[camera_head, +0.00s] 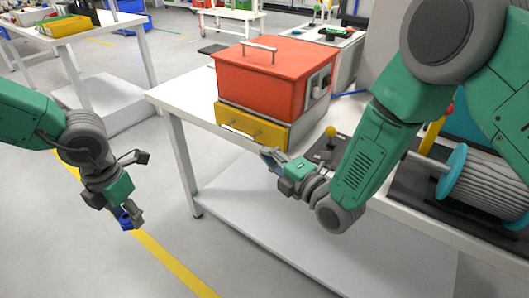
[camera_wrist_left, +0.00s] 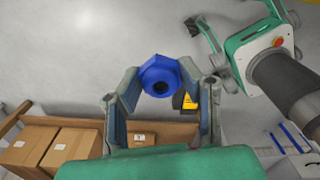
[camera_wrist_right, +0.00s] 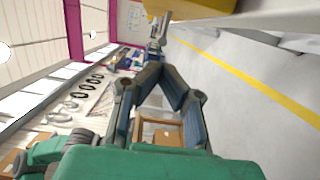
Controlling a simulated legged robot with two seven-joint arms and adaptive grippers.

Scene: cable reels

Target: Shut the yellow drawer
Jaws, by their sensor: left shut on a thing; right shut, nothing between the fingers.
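The yellow drawer (camera_head: 255,129) sits beneath the red cabinet (camera_head: 272,78) on the white table, its front with small dark knobs facing me. I cannot tell clearly how far it stands out. My right gripper (camera_head: 267,154) is shut and empty, just in front of and below the drawer's right end. In the right wrist view its fingertips (camera_wrist_right: 154,68) meet, and a yellow surface (camera_wrist_right: 190,8) shows at the top edge. My left gripper (camera_head: 130,221) is shut on a blue hexagonal nut-like piece (camera_wrist_left: 160,76), held over the floor, away from the table.
The white table (camera_head: 180,92) bears the cabinet, a yellow-knobbed lever (camera_head: 331,132) and, at right, a cable reel (camera_head: 490,185) with a blue flange. A lower shelf (camera_head: 270,225) lies under it. My right arm covers part of the table. The floor at left is open.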

